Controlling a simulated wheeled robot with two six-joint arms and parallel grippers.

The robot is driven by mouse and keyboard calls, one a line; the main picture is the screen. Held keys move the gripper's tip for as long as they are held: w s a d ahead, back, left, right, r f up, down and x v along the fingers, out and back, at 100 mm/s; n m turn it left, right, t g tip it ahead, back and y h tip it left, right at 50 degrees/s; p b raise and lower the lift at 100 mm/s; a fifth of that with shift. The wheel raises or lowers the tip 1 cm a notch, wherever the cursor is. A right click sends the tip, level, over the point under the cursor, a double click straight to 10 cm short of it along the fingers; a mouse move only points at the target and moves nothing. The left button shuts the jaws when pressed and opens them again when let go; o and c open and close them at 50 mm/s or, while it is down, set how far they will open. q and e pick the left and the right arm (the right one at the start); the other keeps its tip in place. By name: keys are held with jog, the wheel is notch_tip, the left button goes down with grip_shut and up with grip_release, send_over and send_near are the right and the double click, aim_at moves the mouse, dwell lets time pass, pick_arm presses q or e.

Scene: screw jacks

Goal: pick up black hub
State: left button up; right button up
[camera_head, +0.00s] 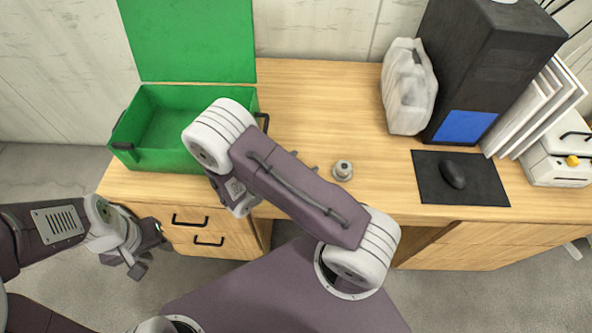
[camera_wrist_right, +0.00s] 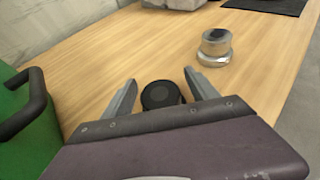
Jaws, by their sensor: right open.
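The black hub (camera_wrist_right: 160,94) is a short round black piece on the wooden desk in the right wrist view. My right gripper (camera_wrist_right: 160,82) is open, with one finger on each side of the hub; I cannot tell whether either touches it. In the head view my right arm hides the hub and most of that gripper. A silver stepped round part (camera_head: 342,170) stands on the desk to the right; it also shows in the right wrist view (camera_wrist_right: 215,48). My left gripper (camera_head: 137,266) hangs in front of the desk drawers, away from the hub; its opening is unclear.
An open green box (camera_head: 185,158) with a black handle (camera_wrist_right: 24,105) stands at the desk's left, close to my right gripper. A mouse pad (camera_head: 432,188) with a mouse, a whitish jug (camera_head: 408,88) and a black computer tower (camera_head: 490,60) stand right. The desk's middle back is clear.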

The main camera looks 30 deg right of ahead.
jog(key=shift+w+d+f, duration=0.15)
jog(key=shift+d+f, duration=0.05)
jog(key=shift+d, duration=0.2)
jog(key=c, duration=0.3)
grip_shut()
jog(key=shift+r, duration=0.15)
jog(key=shift+r, duration=0.3)
notch_tip(320, 180, up, 4)
jog(key=shift+f+p, duration=0.1)
jog(key=shift+p, duration=0.45)
jog(key=s+r+p, duration=0.6)
jog(key=s+p, duration=0.2)
jog(key=s, duration=0.3)
jog(key=shift+s+r+p, duration=0.25)
jog(key=shift+s+p, duration=0.1)
jog(key=shift+s, duration=0.05)
